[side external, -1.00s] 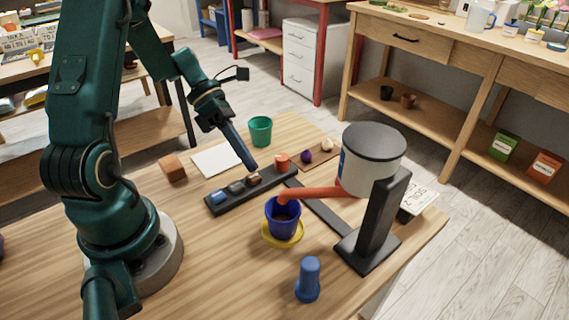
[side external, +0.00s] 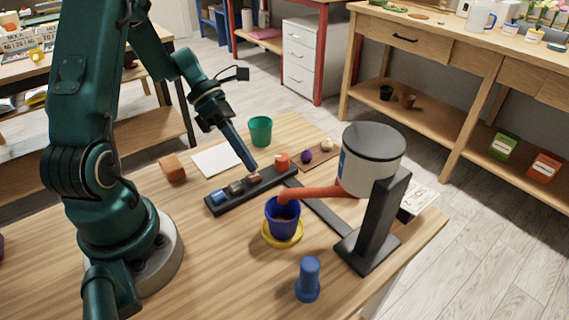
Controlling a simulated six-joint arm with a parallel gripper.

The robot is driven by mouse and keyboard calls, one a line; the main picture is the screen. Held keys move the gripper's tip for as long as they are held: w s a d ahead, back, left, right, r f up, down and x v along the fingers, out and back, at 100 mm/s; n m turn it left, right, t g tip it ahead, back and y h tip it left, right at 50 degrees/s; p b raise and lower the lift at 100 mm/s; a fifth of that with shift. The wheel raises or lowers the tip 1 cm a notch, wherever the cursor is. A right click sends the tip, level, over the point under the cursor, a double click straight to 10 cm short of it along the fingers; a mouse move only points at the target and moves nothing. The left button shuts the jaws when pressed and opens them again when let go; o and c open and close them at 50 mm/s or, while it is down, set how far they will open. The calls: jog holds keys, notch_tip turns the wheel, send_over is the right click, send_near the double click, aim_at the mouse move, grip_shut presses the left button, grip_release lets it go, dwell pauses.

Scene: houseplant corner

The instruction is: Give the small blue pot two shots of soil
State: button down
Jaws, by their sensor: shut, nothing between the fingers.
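The small blue pot (side external: 283,222) stands upright on a yellow saucer (side external: 296,238), under the end of a red spout (side external: 318,192). Some dark soil shows inside the pot; how much I cannot tell. The spout comes from a white soil hopper (side external: 369,165) with a dark lid, held on a black stand (side external: 380,228). A black control strip (side external: 232,203) with several coloured buttons lies behind the pot, with a red-orange knob (side external: 282,162) near its far end. My gripper (side external: 252,167) is shut and empty, its tip pointing down just above or at the strip's far part; contact is unclear.
A brown board (side external: 326,155) holds a purple and a pale bulb. A blue bottle-like object (side external: 308,279) stands in front.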

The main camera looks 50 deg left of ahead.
jog(key=shift+f, duration=0.1)
dwell(0.3)
jog(key=shift+f, duration=0.35)
jog(key=shift+f, duration=0.5)
dwell(0.8)
jog(key=shift+r, duration=0.95)
jog(key=shift+r, duration=2.5)
dwell(0.6)
